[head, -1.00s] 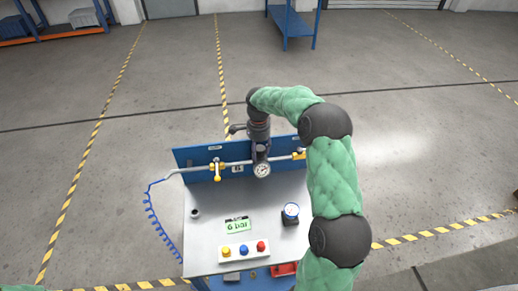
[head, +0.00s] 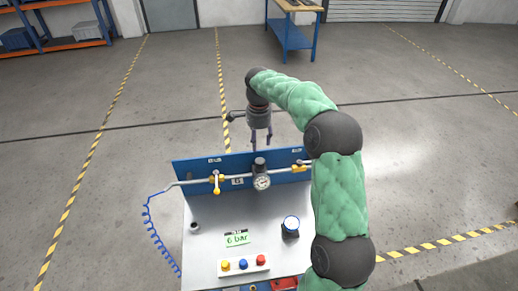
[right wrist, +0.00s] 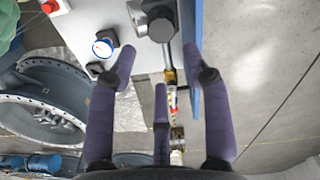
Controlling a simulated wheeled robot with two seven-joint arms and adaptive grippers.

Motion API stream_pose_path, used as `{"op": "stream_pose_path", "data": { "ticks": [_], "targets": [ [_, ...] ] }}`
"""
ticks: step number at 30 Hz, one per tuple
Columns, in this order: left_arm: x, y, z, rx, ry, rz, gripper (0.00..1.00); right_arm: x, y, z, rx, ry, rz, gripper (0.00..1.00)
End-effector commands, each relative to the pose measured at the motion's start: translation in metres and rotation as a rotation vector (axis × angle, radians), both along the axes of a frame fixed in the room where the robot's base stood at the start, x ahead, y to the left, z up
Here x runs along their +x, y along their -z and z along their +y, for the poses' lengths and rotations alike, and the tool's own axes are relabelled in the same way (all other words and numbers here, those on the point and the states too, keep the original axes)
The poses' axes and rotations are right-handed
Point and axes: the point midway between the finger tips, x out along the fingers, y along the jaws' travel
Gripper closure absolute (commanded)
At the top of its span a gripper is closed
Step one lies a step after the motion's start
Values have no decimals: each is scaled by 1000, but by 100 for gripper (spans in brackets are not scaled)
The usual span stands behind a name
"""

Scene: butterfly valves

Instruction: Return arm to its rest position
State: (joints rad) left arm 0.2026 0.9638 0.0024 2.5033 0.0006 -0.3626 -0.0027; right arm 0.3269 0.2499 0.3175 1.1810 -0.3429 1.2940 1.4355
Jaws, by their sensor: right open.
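My right arm, in a green quilted cover, reaches in from the right in the head view. Its gripper (head: 262,138) hangs fingers down above the blue back panel (head: 215,172), above and apart from the black regulator with its round gauge (head: 262,182). The right wrist view shows its purple fingers (right wrist: 160,68) spread with nothing between them. A dark round-topped fitting (right wrist: 161,25) lies beyond the fingertips there. The pipe carries a yellow valve handle (head: 217,183) left of the gauge and another yellow part (head: 301,166) at the right. My left gripper is not in view.
The steel bench top (head: 205,250) holds a white button box (head: 243,265), a green "6 bar" display (head: 237,239) and a small dial gauge (head: 291,225). A blue coiled hose (head: 152,225) hangs at left. A large flanged pipe piece (right wrist: 45,105) shows in the wrist view. Open floor lies behind.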

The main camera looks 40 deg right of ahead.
Motion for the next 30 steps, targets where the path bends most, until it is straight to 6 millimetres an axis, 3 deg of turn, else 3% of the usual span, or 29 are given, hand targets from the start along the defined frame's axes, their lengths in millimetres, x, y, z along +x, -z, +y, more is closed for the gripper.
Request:
{"op": "stream_pose_path", "data": {
  "ticks": [6,23,26,30],
  "targets": [
    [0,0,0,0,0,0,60,0,-11,0,1,0,0,50],
    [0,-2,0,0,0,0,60,0,-13,0,1,0,1,50],
    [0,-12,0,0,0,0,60,0,-23,0,1,0,0,50],
    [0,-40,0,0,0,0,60,0,-52,0,0,1,0,50]
  ]
}}
